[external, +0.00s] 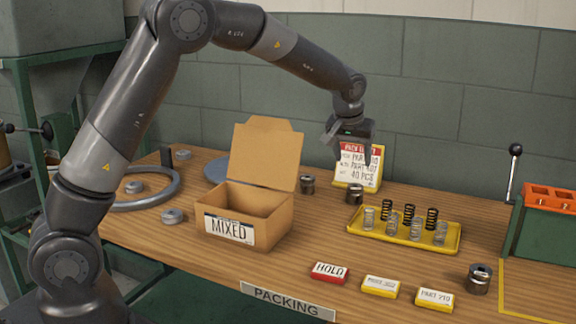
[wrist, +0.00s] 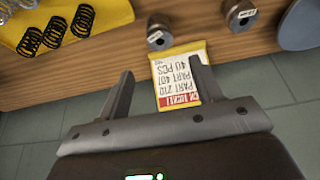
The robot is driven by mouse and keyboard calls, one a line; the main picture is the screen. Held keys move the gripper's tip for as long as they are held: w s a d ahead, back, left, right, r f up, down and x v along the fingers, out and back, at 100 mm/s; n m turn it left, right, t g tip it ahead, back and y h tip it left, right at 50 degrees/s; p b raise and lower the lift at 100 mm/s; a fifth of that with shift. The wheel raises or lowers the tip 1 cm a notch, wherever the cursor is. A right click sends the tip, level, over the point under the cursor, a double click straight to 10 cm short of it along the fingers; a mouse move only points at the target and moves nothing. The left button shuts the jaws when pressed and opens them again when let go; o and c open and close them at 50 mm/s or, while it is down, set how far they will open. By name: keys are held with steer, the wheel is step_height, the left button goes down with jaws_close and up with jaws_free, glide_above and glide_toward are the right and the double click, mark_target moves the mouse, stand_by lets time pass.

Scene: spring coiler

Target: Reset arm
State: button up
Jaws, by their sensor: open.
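My gripper (external: 347,150) hangs above the back part of the packing bench, in front of a yellow-framed pack sheet (external: 358,177). In the wrist view my gripper (wrist: 162,78) is open, with nothing between its fingers. The pack sheet (wrist: 176,76) shows beyond the fingers, upside down. My gripper partly covers the sheet's top in the external view. A yellow tray (external: 400,234) with several black and silver springs (external: 408,214) sits to the right, below my gripper's height. A corner of the tray (wrist: 90,30) also shows in the wrist view.
An open cardboard box (external: 262,234) labelled MIXED stands left of my gripper. Small metal cylinders (external: 354,194) stand below it. HOLD (external: 329,273) and part-number blocks (external: 380,286) line the front edge. A green lever device (external: 545,230) is at right.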

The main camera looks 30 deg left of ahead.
steer(key=s+a+r+n+t+h, duration=0.1)
steer(key=s+a+r, duration=0.4)
steer(key=a+r, duration=0.25)
steer(key=s+a+r+h, duration=0.1)
steer(key=s+a+r, duration=0.5)
steer(key=a+r, duration=0.15)
steer(key=s+a+f, duration=0.1)
steer(key=s+a, duration=0.4)
steer(key=s, duration=0.3)
steer(key=s+a+f+y, duration=0.1)
steer(key=s+a+f, duration=0.1)
steer(key=s+a, duration=0.3)
steer(key=s+a+f+m+y, duration=0.1)
steer(key=s+a, duration=0.4)
steer(key=s, duration=0.7)
steer(key=shift+s+f, duration=0.2)
steer(key=shift+f, duration=0.05)
steer(key=shift+o, duration=0.4)
steer(key=shift+r, duration=0.1)
